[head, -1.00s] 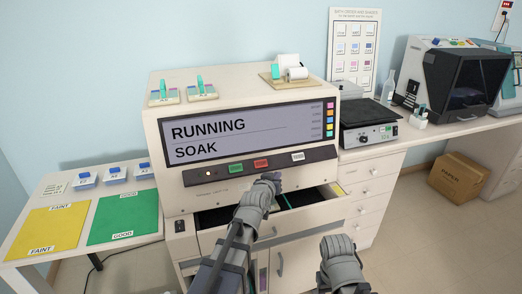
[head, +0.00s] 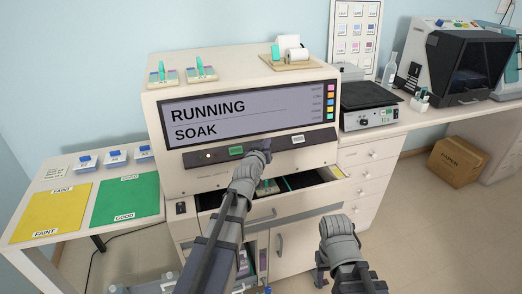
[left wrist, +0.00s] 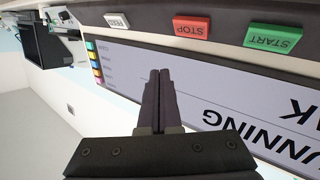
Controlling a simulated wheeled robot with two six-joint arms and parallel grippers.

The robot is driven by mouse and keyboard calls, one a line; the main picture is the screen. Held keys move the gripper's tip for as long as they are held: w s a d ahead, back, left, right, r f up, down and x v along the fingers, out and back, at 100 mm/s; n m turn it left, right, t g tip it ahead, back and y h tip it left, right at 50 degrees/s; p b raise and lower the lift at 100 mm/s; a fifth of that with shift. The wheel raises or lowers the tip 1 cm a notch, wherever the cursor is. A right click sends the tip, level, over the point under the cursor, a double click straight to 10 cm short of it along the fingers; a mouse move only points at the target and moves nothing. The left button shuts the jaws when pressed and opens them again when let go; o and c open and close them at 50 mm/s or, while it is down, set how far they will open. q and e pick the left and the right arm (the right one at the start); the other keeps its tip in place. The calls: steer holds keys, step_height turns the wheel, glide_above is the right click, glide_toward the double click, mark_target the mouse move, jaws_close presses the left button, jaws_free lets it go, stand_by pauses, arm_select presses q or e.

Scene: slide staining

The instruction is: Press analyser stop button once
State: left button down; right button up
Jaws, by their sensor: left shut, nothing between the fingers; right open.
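The analyser (head: 250,180) is a cream box with a large screen (head: 245,115) reading RUNNING and SOAK. Below the screen a dark panel holds a green START button (head: 236,151). The red STOP button (left wrist: 192,27) shows plainly in the left wrist view, but my left gripper hides it in the head view. My left gripper (head: 266,146) is shut and empty in front of the panel, at the STOP button's place. In the left wrist view its fingertips (left wrist: 160,73) are apart from the button in the picture; contact cannot be told. My right gripper (head: 321,268) hangs low at the right, open, its fingers unclear.
A white button (head: 298,139) is right of STOP on the panel. An open drawer (head: 290,187) juts out below the analyser. A hotplate-like device (head: 370,117) stands at the right. Yellow (head: 52,212) and green (head: 125,200) mats lie on the left table.

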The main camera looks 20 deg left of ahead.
arm_select(q)
steer(key=shift+w+a+f+b, duration=0.4)
steer(key=shift+w+f+b, duration=0.15)
steer(key=shift+f, duration=0.15)
steer(key=shift+w+a+f+b, duration=0.4)
steer(key=shift+w+f+b, duration=0.2)
steer(key=shift+f, duration=0.1)
steer(key=shift+w+a+f+b, duration=0.4)
steer(key=shift+w+f+b, duration=0.15)
steer(key=shift+f, duration=0.15)
arm_select(e)
steer(key=shift+f, duration=2.05)
arm_select(q)
steer(key=shift+w+a+f, duration=0.15)
steer(key=shift+w+f, duration=0.1)
steer(key=shift+f, duration=0.05)
arm_select(e)
steer(key=shift+f, duration=0.3)
